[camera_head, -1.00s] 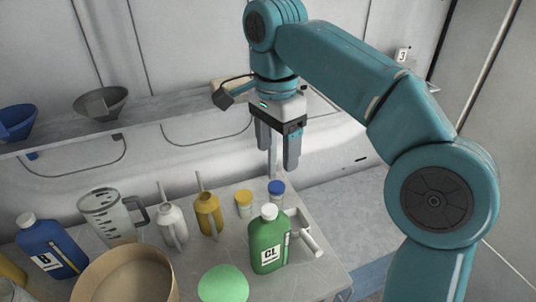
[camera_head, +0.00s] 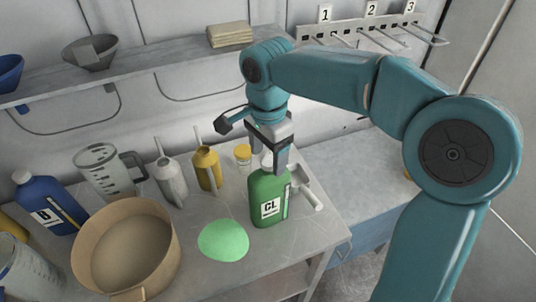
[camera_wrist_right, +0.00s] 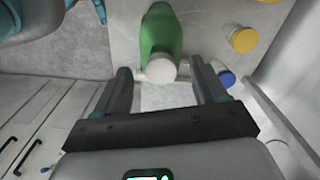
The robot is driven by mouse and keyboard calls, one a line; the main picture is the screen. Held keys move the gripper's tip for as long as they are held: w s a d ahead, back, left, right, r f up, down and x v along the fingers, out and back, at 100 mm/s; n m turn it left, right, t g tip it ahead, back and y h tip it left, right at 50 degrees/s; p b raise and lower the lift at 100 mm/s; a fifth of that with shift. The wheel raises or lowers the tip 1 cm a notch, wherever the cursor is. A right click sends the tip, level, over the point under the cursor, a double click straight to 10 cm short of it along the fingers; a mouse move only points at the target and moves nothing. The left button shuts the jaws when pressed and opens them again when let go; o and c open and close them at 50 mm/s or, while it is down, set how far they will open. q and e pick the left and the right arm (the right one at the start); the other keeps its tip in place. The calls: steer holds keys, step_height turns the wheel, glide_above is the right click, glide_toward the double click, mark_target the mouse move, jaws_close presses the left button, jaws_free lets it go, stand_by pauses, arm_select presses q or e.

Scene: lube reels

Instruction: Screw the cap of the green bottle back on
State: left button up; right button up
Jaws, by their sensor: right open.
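The green bottle (camera_head: 268,200) labelled CL stands upright on the bench in the head view; it also shows at the top of the right wrist view (camera_wrist_right: 160,35). A white cap (camera_wrist_right: 160,71) sits on its neck; whether it is screwed tight I cannot tell. My right gripper (camera_head: 269,161) points down at the bottle's top, jaws open and empty. In the right wrist view the cap appears between my two fingertips, with gaps on both sides. In the head view the fingers partly hide the cap. My left gripper is not in view.
A yellow-lidded jar (camera_head: 243,155), a yellow oil can (camera_head: 207,168) and a grey can (camera_head: 170,180) stand behind the bottle. A light green round patch (camera_head: 223,240) and a wide tan bowl (camera_head: 165,235) lie left. A blue-lidded jar (camera_wrist_right: 227,79) stands close by.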

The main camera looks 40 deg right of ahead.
steer(key=shift+f, duration=0.4)
steer(key=c, duration=1.1)
steer(key=m, duration=0.5)
steer(key=shift+w, duration=0.1)
steer(key=shift+m, duration=0.4)
steer(key=m, duration=0.4)
steer(key=shift+w, duration=0.1)
steer(key=shift+m, duration=0.3)
